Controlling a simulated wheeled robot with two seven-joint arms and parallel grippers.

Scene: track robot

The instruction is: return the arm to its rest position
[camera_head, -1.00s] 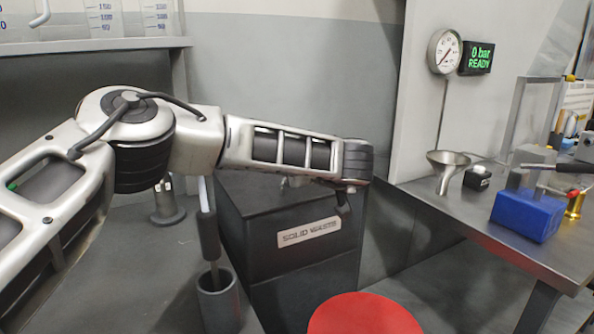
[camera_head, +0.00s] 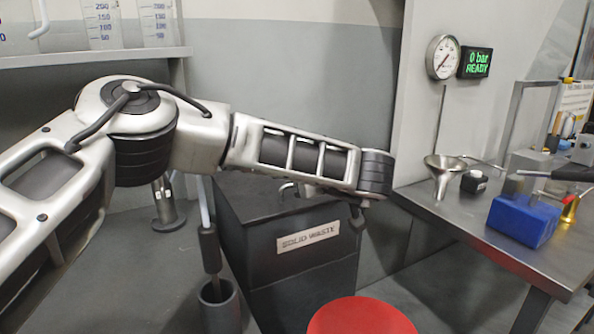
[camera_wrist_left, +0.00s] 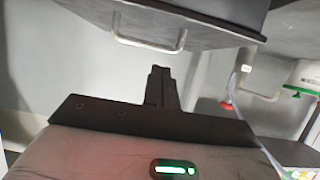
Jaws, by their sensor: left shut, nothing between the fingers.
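My left arm (camera_head: 290,152) comes in from the left in the head view and stretches across above the solid waste bin, ending right of it. Its gripper is not clearly shown there; the wrist's end hides most of it. In the left wrist view my left gripper (camera_wrist_left: 160,72) shows as narrow dark fingers, closed together with nothing between them. My right arm and gripper are not in view.
Below the arm are the dark bin labelled SOLID WASTE (camera_head: 300,262), a grey cup (camera_head: 219,305) holding a brush, and a red round top (camera_head: 360,318). The right bench (camera_head: 480,232) carries a funnel (camera_head: 443,172) and a blue block (camera_head: 522,220). A gauge (camera_head: 442,57) hangs behind.

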